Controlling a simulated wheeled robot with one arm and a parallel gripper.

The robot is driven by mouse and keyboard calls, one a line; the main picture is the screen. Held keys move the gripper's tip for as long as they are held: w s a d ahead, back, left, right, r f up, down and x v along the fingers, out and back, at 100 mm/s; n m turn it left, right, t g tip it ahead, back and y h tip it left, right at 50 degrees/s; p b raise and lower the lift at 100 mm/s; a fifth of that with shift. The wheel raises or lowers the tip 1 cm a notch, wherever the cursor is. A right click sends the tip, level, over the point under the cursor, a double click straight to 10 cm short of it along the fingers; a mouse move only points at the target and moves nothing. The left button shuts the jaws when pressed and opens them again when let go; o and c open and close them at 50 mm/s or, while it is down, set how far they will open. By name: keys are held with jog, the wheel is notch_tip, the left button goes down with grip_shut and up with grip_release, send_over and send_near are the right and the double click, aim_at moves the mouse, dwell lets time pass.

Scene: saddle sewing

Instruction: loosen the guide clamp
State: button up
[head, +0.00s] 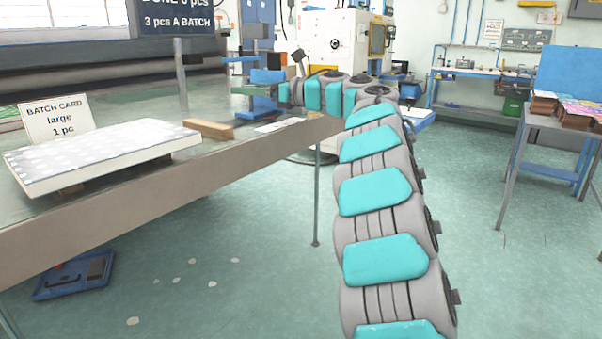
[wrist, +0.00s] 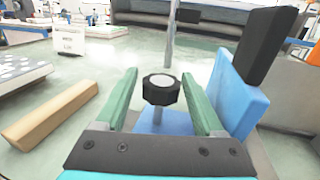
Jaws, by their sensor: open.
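The guide clamp's black knob (wrist: 161,89), with a grey centre, stands on a short metal stem above a blue base (wrist: 172,122) in the wrist view. My gripper (wrist: 159,76) is open, its two green fingers on either side of the knob with a visible gap to each. A blue block (wrist: 238,92) with a black upright piece (wrist: 264,45) stands just right of the right finger. In the head view the blue fixture (head: 268,76) is at the table's far end, with my gripper at it; the knob cannot be made out there.
A wooden bar (head: 208,129) lies on the table (head: 150,180) near the fixture; it also shows left of my gripper in the wrist view (wrist: 50,115). A white dotted panel (head: 100,155) and a batch card (head: 56,119) are farther left. A thin post (head: 181,75) stands behind.

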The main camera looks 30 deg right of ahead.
jog(key=shift+d+m+h, duration=0.1)
jog(key=shift+m+h, duration=0.2)
jog(key=shift+h, duration=0.1)
